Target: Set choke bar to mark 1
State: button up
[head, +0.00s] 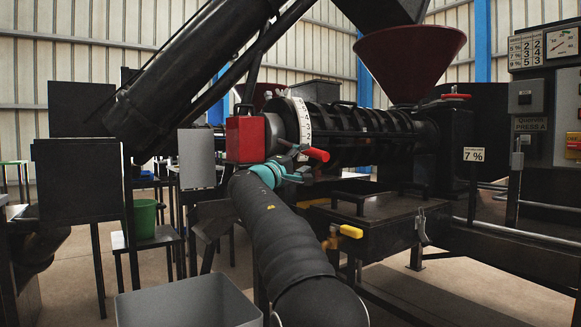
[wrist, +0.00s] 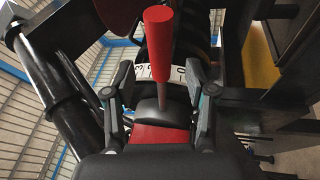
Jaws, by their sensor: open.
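The choke bar is a metal rod with a red grip (head: 316,154) at the front of the press barrel. In the wrist view its red grip (wrist: 164,45) stands upright, with the thin rod below it. A curved white scale (head: 304,118) with black numbers sits behind the bar; it also shows in the wrist view (wrist: 231,72), partly hidden by the bar and fingers. I cannot tell which mark the bar is at. My gripper (wrist: 160,92) is open, one finger on each side of the rod, with gaps visible. In the head view my gripper (head: 297,164) is small beside the bar.
A red block (head: 246,138) is left of the scale. A yellow-handled valve (head: 350,231) is low on the press frame. A grey bin (head: 190,303) stands at the front left. A dark red hopper (head: 410,62) and a control panel (head: 545,100) are to the right.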

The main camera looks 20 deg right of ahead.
jog(key=v, duration=0.6)
dwell(0.3)
